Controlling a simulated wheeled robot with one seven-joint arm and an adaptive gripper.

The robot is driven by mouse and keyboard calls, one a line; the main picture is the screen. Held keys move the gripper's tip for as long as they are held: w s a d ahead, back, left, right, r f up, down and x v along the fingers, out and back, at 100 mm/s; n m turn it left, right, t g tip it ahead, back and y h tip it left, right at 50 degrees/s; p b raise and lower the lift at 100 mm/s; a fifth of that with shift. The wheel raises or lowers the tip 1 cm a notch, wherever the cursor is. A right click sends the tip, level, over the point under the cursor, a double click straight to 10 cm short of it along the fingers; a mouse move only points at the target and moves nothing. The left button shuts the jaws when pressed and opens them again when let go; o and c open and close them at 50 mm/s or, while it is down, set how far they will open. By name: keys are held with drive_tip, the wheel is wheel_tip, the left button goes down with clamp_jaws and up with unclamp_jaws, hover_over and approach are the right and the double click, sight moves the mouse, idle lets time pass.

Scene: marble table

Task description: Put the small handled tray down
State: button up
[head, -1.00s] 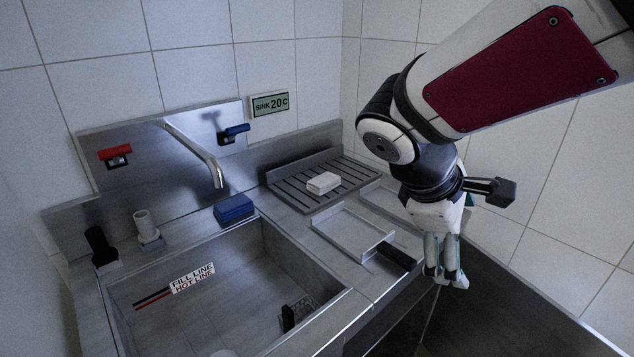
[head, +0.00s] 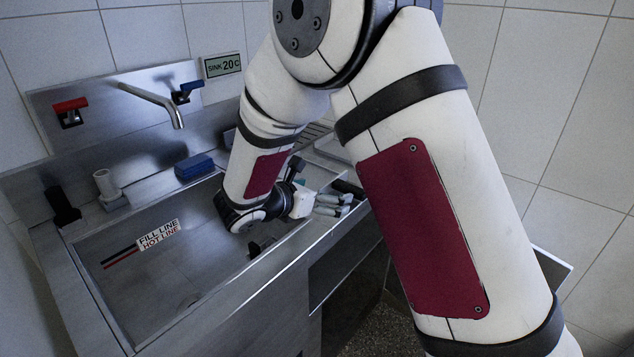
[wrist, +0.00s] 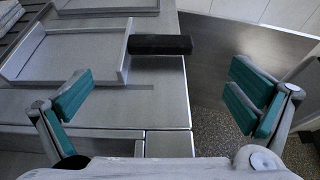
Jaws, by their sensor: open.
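The small handled tray (wrist: 70,55) is a shallow grey metal tray with a raised rim. It lies flat on the steel counter in the wrist view. Its black handle (wrist: 160,44) points right, and its end reaches about the counter's edge. In the head view my arm hides most of the tray, and the dark handle (head: 348,187) shows just beyond my fingers. My gripper (wrist: 163,97) is open with nothing between its teal-padded fingers, and the handle lies ahead of the gap. In the head view my gripper (head: 332,204) is above the counter's front strip.
The sink basin (head: 150,285) is left of my gripper. A blue sponge-like block (head: 195,167) sits on its back rim. A second tray-like rim (wrist: 105,5) lies behind the tray. Past the counter's edge the floor (wrist: 215,85) shows.

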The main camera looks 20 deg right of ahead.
sight(347, 186)
drive_tip(key=x, duration=1)
drive_tip(key=shift+w+d+b, duration=0.25)
drive_tip(key=shift+w+b, duration=0.05)
drive_tip(key=shift+w, duration=0.05)
drive_tip(key=c, duration=1.2)
drive_tip(key=shift+r, duration=0.1)
